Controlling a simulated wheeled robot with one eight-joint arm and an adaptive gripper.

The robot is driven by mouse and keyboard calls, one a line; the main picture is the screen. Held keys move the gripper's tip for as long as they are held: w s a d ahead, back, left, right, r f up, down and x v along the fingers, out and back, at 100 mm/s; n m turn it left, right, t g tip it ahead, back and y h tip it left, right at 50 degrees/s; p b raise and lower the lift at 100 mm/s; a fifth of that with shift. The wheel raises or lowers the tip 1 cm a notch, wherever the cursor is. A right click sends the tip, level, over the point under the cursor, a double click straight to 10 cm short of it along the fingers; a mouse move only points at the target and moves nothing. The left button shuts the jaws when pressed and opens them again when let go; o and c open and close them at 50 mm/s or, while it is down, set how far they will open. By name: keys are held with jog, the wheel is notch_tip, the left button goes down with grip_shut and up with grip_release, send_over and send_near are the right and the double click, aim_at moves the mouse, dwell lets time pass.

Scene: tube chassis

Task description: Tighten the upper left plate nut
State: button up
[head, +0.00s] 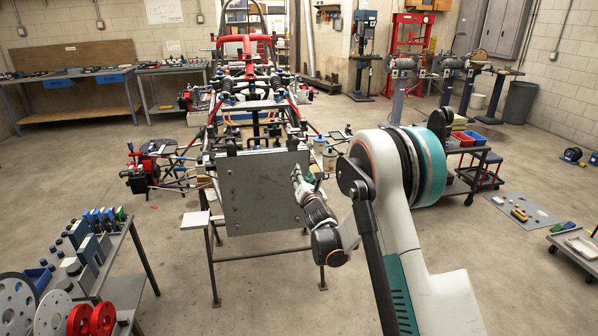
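The grey square metal plate (250,205) stands upright at the front end of the tube chassis (247,75). Small dark spots show near its edges, but they are too small to tell as nuts. I cannot make out the upper left nut clearly. My gripper (296,178) is at the right part of the plate, in front of its face, away from the upper left corner. Whether it touches the plate cannot be told. Its fingers are too small and partly hidden to show if they are open or shut.
A metal stand (214,270) bears the chassis front. A cart with wheels and discs (118,285) is at the lower left. A trolley with red and blue bins (470,140) stands right of my arm. Workbenches (80,85) line the back left wall. Floor is clear between the cart and stand.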

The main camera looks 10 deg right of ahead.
jog(key=w+b, duration=0.1)
jog(key=w, duration=0.6)
jog(key=shift+c, duration=0.6)
grip_shut()
